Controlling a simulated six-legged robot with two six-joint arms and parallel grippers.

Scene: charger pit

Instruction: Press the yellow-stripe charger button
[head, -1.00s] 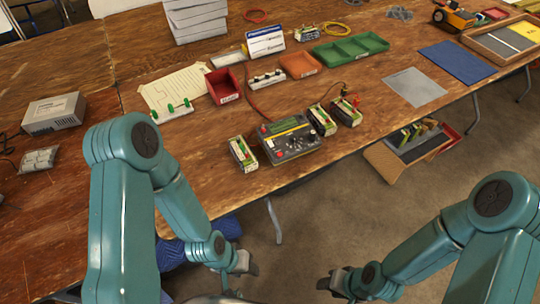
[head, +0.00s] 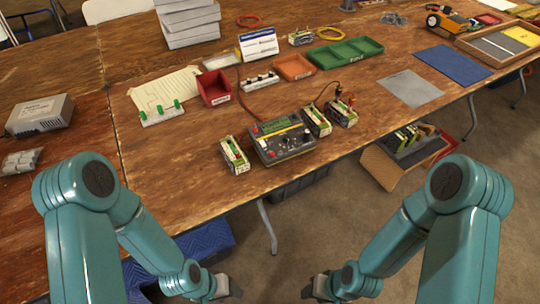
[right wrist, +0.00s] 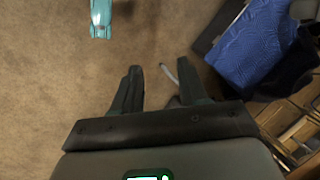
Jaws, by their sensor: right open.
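The charger (head: 283,143) is a dark grey box with a yellow stripe along its top, small knobs and a red button or knob near its front left. It sits near the table's front edge, and its buttons are too small to tell apart. My left gripper (head: 228,288) hangs low in front of the table, below the charger and apart from it; its jaw opening is unclear. My right gripper (head: 312,289) is also low in front of the table, apart from the charger. In the right wrist view its two fingers (right wrist: 157,85) are spread with nothing between them.
Battery packs stand beside the charger, one at left (head: 235,155) and two at right (head: 317,121). A red bin (head: 215,88), an orange tray (head: 294,67) and a green tray (head: 345,52) lie behind. The wooden table (head: 190,130) edge and a table leg (head: 267,225) are near my grippers.

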